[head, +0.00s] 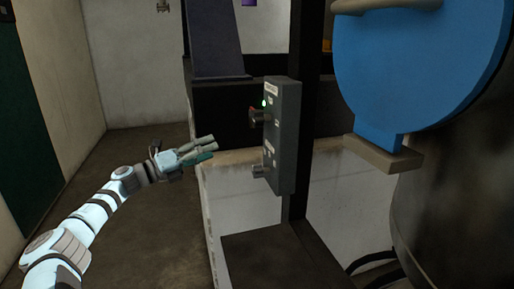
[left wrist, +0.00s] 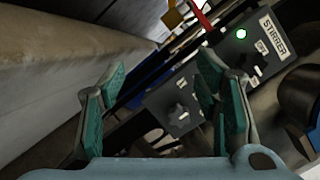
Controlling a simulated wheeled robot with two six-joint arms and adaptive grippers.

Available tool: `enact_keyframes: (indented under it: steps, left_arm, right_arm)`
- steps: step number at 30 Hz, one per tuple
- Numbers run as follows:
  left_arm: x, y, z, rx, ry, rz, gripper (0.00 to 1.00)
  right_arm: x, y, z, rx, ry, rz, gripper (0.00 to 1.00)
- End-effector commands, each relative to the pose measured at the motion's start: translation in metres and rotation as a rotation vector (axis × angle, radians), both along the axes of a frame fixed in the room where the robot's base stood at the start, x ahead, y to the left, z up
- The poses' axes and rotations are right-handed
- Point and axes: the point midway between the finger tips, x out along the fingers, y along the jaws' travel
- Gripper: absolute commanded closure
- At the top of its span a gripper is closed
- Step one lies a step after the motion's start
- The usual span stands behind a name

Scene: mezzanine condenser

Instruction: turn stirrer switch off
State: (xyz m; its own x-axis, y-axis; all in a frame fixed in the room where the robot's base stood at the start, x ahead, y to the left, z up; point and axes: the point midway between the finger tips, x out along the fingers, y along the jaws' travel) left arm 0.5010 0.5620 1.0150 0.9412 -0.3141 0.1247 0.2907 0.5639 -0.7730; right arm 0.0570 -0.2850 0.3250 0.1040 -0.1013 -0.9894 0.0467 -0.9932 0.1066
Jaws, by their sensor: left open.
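The grey switch box (head: 286,140) is fixed to a dark post in the head view. A green lamp (head: 264,103) glows near its top, with a dark reddish switch (head: 256,117) just below it. In the left wrist view, the STIRRER label (left wrist: 271,36) and the lit green lamp (left wrist: 241,34) show at upper right; a red bar (left wrist: 203,14), perhaps the switch handle, sticks out near the top. My left gripper (head: 211,148) is open and empty, left of the box and apart from it; its fingers also show in the wrist view (left wrist: 155,105). My right gripper is not in view.
A second, grey knob (head: 260,172) sits low on the box; it also shows in the wrist view (left wrist: 182,115). A pale low wall (head: 233,205) stands below the box. A blue disc (head: 415,65) and large dark vessel (head: 455,190) are at right. Floor at left is clear.

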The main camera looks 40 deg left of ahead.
Motion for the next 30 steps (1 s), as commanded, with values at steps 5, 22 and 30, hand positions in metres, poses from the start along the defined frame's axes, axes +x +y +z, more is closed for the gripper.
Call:
enact_keyframes:
  steps: [5,22,30]
  left_arm:
    - [-0.053,-0.050,0.094,0.553,-0.160,-0.211,0.43]
    - [0.033,-0.123,0.114,0.611,-0.179,-0.239,0.43]
    - [0.057,-0.138,0.107,0.615,-0.171,-0.237,0.43]
  right_arm:
    - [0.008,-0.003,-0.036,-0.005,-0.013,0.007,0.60]
    - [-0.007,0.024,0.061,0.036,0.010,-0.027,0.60]
    - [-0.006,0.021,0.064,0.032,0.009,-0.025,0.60]
